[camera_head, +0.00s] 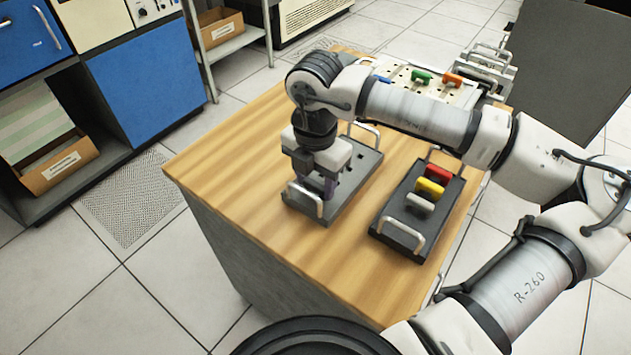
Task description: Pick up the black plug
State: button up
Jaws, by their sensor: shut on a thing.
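My gripper (318,194) points down over the near left part of a grey tray (359,178) with metal handles on the wooden table. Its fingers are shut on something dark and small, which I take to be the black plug. The gripper body and fingers hide most of it. I cannot tell whether the plug is still seated in the tray or raised off it.
A darker tray (398,236) to the right holds a red plug (438,173), a yellow plug (430,187) and a grey plug (419,204). A pale panel (436,92) at the back bears green, orange and blue plugs. The table's left side is clear.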

notch_tip(320, 180, up, 17)
notch_tip(320, 180, up, 6)
jog(key=p, duration=0.3)
send_over(316, 183)
dwell(0.7)
